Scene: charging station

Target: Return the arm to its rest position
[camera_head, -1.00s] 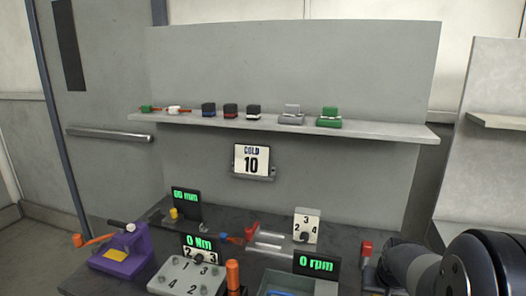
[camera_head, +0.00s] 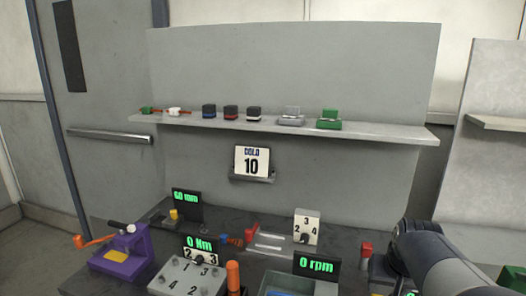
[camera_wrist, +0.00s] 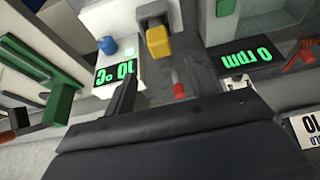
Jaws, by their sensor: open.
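My gripper (camera_wrist: 181,92) shows in the wrist view with its two dark fingers spread apart and nothing between them. Past the fingers lie a bench area with a green-lit °C display (camera_wrist: 115,71), a yellow block (camera_wrist: 158,42) and a small red piece (camera_wrist: 179,88). My arm (camera_head: 432,252) enters the head view at the lower right, beside the bench. The gripper itself is not visible in the head view.
The bench carries a purple device (camera_head: 125,252), a numbered white box (camera_head: 188,277), an rpm display (camera_head: 317,265) and a red-topped post (camera_head: 366,250). A shelf (camera_head: 390,131) above holds several small items. A green frame (camera_wrist: 48,75) stands left in the wrist view.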

